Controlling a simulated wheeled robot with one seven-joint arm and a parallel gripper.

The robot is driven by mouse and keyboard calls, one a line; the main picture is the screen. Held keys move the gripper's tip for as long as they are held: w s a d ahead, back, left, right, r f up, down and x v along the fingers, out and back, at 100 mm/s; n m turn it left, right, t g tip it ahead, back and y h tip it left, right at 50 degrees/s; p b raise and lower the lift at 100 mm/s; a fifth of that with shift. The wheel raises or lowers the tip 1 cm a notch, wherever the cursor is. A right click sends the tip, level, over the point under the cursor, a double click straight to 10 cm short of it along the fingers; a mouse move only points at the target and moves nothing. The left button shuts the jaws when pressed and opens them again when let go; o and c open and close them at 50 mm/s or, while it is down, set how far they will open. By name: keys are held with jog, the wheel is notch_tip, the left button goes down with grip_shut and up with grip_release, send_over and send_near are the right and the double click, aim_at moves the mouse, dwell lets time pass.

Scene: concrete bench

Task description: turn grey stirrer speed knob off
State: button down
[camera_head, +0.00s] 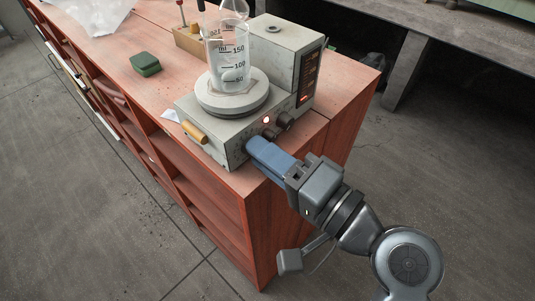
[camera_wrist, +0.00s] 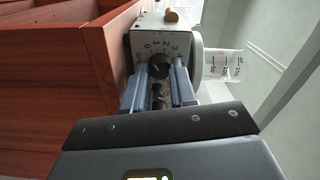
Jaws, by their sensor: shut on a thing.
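The grey stirrer speed knob (camera_wrist: 158,67) shows in the wrist view on the pale front panel of a hotplate stirrer (camera_head: 222,146), with a numbered scale around it. My gripper (camera_wrist: 159,72) is shut on this knob, one blue finger on each side. In the head view my gripper (camera_head: 251,144) reaches the stirrer's front from the lower right, and its fingers hide the gripped knob. The knob's pointer is too small to read surely.
A glass beaker (camera_head: 228,62) with a round flask-like top stands on the stirrer's round plate (camera_head: 232,98). Open floor lies right of the bench.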

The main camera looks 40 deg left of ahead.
jog(key=c, duration=0.9)
grip_release()
jog(key=d, duration=0.7)
jog(key=shift+s+d+b, duration=0.3)
jog(key=shift+s+d, duration=0.05)
jog(key=shift+d, duration=0.05)
jog(key=shift+f, duration=0.1)
jog(key=s+d+f+m+t+h+p, duration=0.1)
jog(key=s+d+f+m+t+h, duration=0.15)
jog(key=d+f+t+h, duration=0.5)
jog(key=s+d+f+m+t+h+p, duration=0.1)
jog(key=s+d+f+m+t+h, duration=0.3)
jog(key=d, duration=0.7)
jog(key=s+d+r+n+h+p, duration=0.15)
jog(key=s+d+h, duration=0.25)
jog(key=s+d, duration=0.45)
jog(key=s+d+r+n+t+h, duration=0.2)
jog(key=s+d+r+n, duration=0.1)
jog(key=s+r, duration=0.3)
jog(key=shift+s+d+r+p, duration=0.35)
jog(key=shift+d+r, duration=0.35)
jog(key=shift+r, duration=0.1)
